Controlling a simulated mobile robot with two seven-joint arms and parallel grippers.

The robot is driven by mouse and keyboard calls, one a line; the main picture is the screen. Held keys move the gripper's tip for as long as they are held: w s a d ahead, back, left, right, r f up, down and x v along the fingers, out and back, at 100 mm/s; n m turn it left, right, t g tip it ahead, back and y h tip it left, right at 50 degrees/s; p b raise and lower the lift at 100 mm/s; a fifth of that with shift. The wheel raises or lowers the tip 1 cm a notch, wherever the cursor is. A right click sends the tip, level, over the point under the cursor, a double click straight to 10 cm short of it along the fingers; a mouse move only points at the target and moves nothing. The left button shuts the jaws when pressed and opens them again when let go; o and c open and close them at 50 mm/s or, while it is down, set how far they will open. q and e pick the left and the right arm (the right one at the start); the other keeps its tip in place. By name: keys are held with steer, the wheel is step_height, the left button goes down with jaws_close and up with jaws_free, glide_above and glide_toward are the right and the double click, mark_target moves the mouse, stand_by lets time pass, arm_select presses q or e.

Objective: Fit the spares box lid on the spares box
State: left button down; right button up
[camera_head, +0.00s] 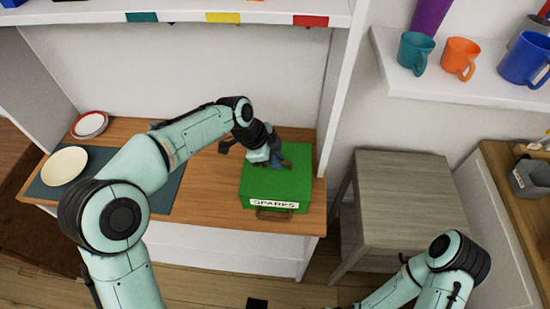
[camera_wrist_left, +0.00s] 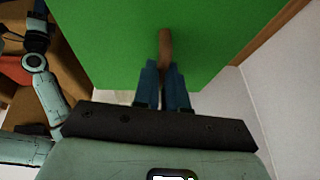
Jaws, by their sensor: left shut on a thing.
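The green spares box (camera_head: 300,206) stands on the wooden counter, with a white SPARES label and a brown handle on its front. The flat green spares box lid (camera_head: 296,182) is over the box top and lines up closely with it; I cannot tell whether it is seated or slightly above. My left gripper (camera_head: 280,161) is above the lid. In the left wrist view the blue fingers of the left gripper (camera_wrist_left: 163,84) are shut on the brown lid grip (camera_wrist_left: 165,48), against the green lid (camera_wrist_left: 115,38). Only links of my right arm show at the lower right; its gripper is out of view.
A dark mat (camera_head: 163,190) with a cream plate (camera_head: 64,165) lies left on the counter (camera_head: 213,197), near a stacked red-rimmed dish (camera_head: 89,124). A grey wooden stand (camera_head: 410,195) is to the right. Mugs (camera_head: 461,56) stand on a shelf above it.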

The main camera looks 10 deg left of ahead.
arm_select(q)
steer(key=c, duration=1.1)
jaws_free()
steer(key=p+v, duration=0.1)
steer(key=v, duration=1.2)
steer(key=shift+r, duration=0.2)
steer(key=shift+s, duration=0.1)
